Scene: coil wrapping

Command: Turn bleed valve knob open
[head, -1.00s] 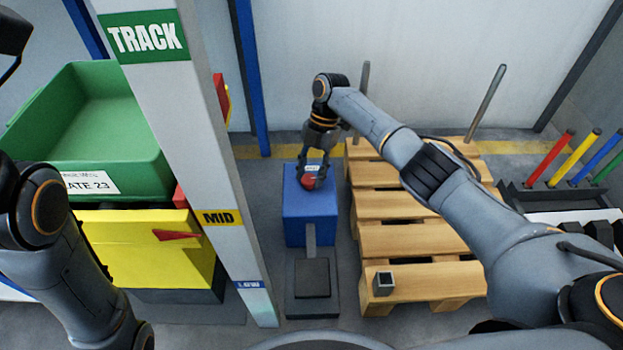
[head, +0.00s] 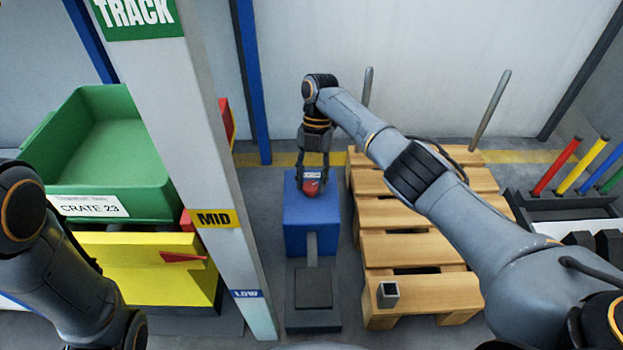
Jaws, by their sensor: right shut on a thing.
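The red bleed valve knob (head: 311,187) sits on top of a blue box (head: 311,235) in the middle of the head view. My right gripper (head: 311,180) reaches down over the box from above, its fingers closed on the red knob and hiding part of it. A small label shows between the fingers. My left arm is at the left edge of the view, and its gripper is out of view.
A black foot pedal (head: 313,288) lies in front of the blue box. A wooden pallet (head: 415,247) with upright posts stands close to its right. The TRACK post (head: 195,160) stands to its left, beside a green crate (head: 115,150) on a yellow unit (head: 140,270).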

